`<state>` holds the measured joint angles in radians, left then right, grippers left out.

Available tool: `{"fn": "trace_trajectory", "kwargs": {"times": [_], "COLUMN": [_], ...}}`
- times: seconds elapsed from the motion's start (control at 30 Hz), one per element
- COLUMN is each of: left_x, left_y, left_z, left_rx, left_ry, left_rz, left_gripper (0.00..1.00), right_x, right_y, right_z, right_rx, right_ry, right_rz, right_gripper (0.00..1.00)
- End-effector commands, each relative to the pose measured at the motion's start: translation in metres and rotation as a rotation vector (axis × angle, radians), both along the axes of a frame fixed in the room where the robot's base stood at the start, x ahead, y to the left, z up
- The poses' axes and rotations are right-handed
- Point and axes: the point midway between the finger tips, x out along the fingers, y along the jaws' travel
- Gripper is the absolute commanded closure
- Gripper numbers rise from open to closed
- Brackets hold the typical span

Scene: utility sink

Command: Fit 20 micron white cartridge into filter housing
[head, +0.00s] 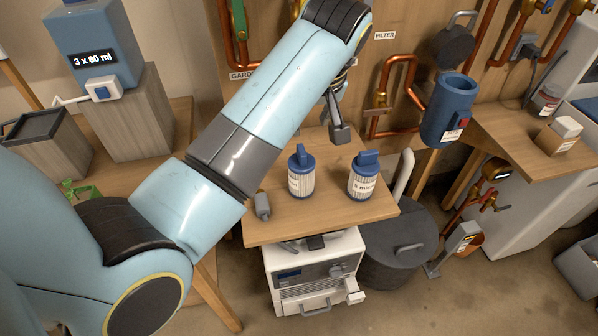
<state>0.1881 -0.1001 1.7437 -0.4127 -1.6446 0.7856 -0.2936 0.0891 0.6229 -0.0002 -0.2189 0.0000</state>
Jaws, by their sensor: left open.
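Two white pleated cartridges with blue caps stand upright on a small wooden table, a left one (300,180) and a right one (362,183). Each has a label, too small for me to read surely. The blue filter housing (441,115) is a cylinder with an open top, by the copper pipes to the right of the table. A dark round lid-like part (454,47) is above it. My left gripper (339,131) is open and empty, above the table's back edge, behind the cartridges. My arm hides part of it. My right gripper is not in view.
A small grey bottle-like object (262,205) lies near the wooden table's (330,219) left edge. Copper pipes (400,75) run along the back wall. A white machine (313,275) and a dark round bin (398,248) stand below. A wooden counter (515,120) is at right.

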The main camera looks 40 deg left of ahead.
Motion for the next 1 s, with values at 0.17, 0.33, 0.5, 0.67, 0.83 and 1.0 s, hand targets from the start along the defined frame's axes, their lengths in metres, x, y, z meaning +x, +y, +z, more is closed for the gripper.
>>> {"fn": "trace_trajectory", "kwargs": {"times": [0.17,0.33,0.5,0.67,0.83,1.0], "left_x": [-0.002,0.005,0.008,0.010,0.015,0.017], "left_y": [-0.002,0.006,0.010,0.019,0.026,0.027], "left_z": [-0.022,-0.047,-0.060,-0.080,-0.102,-0.107], "left_rx": [-0.012,-0.013,-0.014,-0.013,-0.015,-0.015], "left_ry": [0.018,0.017,0.016,0.018,0.017,0.014], "left_rz": [-0.005,-0.007,-0.006,-0.007,-0.007,-0.007], "left_gripper": [0.58,0.58,0.58,0.58,0.58,0.58], "right_x": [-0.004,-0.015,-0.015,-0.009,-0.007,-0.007], "right_y": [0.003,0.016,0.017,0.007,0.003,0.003], "right_z": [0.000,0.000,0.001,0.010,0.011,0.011], "right_rx": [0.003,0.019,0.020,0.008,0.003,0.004], "right_ry": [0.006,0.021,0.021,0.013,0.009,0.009], "right_rz": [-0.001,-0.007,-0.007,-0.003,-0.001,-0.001], "right_gripper": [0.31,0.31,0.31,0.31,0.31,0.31]}}
